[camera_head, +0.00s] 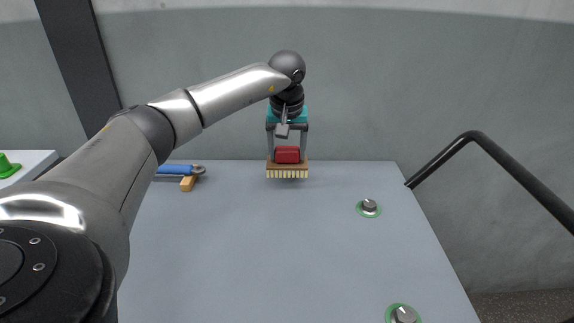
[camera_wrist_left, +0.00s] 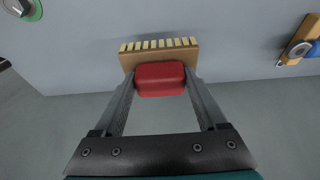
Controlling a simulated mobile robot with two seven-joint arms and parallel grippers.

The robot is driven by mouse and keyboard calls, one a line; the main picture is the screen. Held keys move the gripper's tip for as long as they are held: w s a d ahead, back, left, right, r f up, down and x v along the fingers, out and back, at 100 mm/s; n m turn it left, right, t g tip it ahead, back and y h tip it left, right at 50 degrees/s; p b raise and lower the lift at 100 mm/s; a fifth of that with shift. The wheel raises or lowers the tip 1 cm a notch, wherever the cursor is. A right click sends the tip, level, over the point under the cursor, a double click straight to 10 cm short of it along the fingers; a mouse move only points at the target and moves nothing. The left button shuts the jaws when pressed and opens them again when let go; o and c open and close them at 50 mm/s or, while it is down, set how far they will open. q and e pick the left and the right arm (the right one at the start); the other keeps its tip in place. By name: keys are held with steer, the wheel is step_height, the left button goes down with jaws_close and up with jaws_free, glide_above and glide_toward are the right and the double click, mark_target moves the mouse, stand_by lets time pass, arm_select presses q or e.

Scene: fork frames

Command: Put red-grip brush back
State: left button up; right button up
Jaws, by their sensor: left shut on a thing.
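The brush has a red grip (camera_head: 287,155), a brown wooden body (camera_head: 287,166) and a row of pale bristles pointing down. It is at the far edge of the grey tabletop (camera_head: 260,240). I cannot tell whether the bristles touch the top. My left gripper (camera_head: 287,152) comes down from above and is shut on the red grip, with one finger on each side. The left wrist view also shows the red grip (camera_wrist_left: 160,78) between the fingers, with the wooden body and bristles beyond it. My right gripper is not in view.
A blue-handled tool (camera_head: 175,170) with a grey ring end lies by a small wooden block (camera_head: 188,184), left of the brush. A black bent bar (camera_head: 470,138) crosses the right side.

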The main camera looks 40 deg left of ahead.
mark_target(287, 163)
arm_select(q)
step_height(287, 163, down, 3)
steer(key=shift+r+b, duration=0.2)
steer(key=shift+b, duration=0.25)
steer(key=shift+f+p, duration=0.4)
steer(key=shift+f, duration=0.15)
steer(key=shift+f, duration=0.1)
steer(key=shift+f, duration=0.1)
steer(key=o, duration=1.6)
steer(key=shift+c, duration=0.2)
